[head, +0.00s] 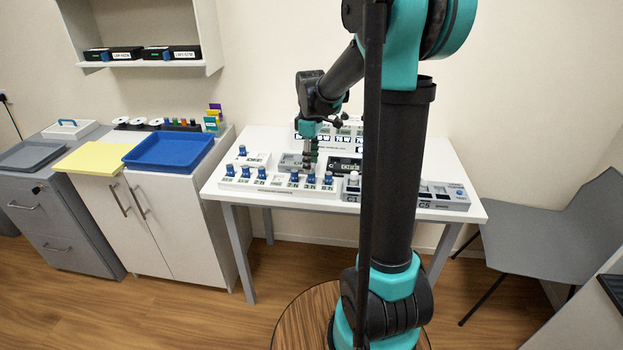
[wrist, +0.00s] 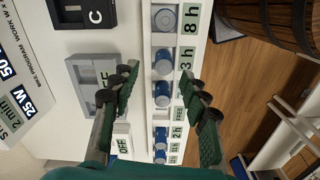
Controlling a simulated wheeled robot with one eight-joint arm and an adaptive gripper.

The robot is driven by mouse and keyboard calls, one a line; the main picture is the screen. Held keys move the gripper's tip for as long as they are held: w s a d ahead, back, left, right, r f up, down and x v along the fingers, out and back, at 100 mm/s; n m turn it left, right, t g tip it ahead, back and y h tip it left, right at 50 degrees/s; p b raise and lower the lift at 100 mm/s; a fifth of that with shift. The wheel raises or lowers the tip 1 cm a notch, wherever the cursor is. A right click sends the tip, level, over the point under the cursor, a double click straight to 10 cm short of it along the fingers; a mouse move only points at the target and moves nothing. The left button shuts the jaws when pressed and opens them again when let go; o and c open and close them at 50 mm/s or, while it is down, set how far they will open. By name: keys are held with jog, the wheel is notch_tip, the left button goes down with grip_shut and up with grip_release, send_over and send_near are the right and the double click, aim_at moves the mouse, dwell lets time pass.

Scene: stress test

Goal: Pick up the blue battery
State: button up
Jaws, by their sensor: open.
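Several blue batteries with pale tops stand in a row in a white labelled rack (head: 275,186) along the table's front edge. In the wrist view, one blue battery (wrist: 163,93) lies between the finger lines, with another blue battery (wrist: 163,62) just above it in the picture. More blue ones show lower down, and a silver-grey cell (wrist: 165,20) is at the top by "8 h". My gripper (wrist: 159,82) is open, its green-padded fingers on either side of the row, holding nothing. In the head view my gripper (head: 308,164) is over the table behind the rack. Contact cannot be told.
A grey device (wrist: 97,82) and a dark box marked C (wrist: 82,14) lie beside the rack. Label boards stand at the table's back. A blue tray (head: 168,152) sits on the left cabinet. A grey chair (head: 555,235) is right of the table.

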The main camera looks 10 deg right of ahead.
aim_at(311, 178)
jog(key=shift+s+a+f, duration=0.1)
jog(key=shift+f, duration=1.05)
jog(key=shift+s+f, duration=0.1)
jog(key=shift+f, duration=1.05)
grip_shut()
